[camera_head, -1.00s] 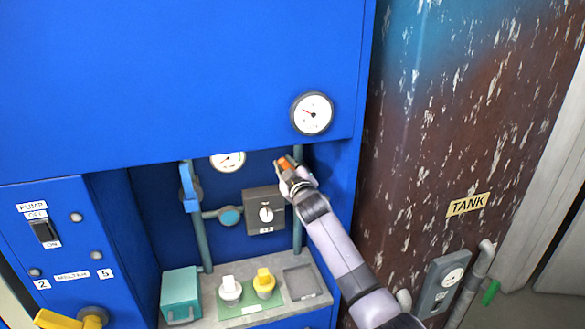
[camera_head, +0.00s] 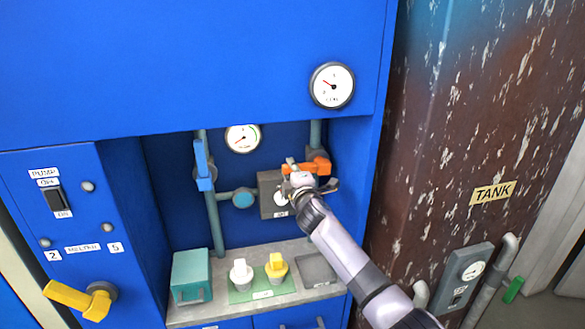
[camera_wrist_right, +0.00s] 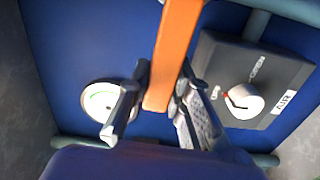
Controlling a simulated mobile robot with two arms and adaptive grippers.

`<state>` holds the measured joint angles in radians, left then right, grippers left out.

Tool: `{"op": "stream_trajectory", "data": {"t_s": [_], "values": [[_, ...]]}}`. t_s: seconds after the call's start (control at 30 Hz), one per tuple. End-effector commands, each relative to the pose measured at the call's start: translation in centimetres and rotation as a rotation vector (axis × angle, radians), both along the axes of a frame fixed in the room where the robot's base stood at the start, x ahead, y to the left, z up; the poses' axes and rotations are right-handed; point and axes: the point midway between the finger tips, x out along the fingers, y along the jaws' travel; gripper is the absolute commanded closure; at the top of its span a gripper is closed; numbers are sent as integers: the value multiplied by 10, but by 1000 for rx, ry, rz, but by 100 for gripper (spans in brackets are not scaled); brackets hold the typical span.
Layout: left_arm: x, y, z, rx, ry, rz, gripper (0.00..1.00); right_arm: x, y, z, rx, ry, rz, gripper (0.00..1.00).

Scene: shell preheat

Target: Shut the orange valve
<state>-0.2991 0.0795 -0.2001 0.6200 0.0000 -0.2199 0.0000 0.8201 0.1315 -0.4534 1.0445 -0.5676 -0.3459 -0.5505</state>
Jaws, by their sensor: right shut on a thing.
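The orange valve (camera_head: 321,166) is on the grey vertical pipe at the right of the blue cabinet's recess. Its orange handle lies about level, across the pipe, in the head view. My right gripper (camera_head: 293,178) is at the handle's left part and hides some of it. In the right wrist view the orange handle (camera_wrist_right: 178,45) runs down between the two fingers of my right gripper (camera_wrist_right: 160,88), which is shut on it. My left gripper is not in view.
A grey box with a dial (camera_head: 268,208) is close to my right gripper. A blue valve handle (camera_head: 203,165) is upright on the left pipe. The shelf (camera_head: 235,310) holds a teal box (camera_head: 192,272) and white and yellow pieces. The rusty tank (camera_head: 425,170) stands at right.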

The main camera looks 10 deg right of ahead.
Motion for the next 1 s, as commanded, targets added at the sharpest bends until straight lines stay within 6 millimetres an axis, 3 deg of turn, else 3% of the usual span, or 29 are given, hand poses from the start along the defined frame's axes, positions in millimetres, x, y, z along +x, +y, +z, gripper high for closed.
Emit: {"op": "stream_trajectory", "data": {"t_s": [0.7, 0.73, 1.0], "values": [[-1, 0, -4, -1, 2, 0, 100, 0, 0, -9, -83, 0, -1, 100], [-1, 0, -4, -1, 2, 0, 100, 0, 0, -9, -83, 0, -1, 81], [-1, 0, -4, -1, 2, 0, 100, 0, 0, -8, -79, -1, 0, 63]]}}
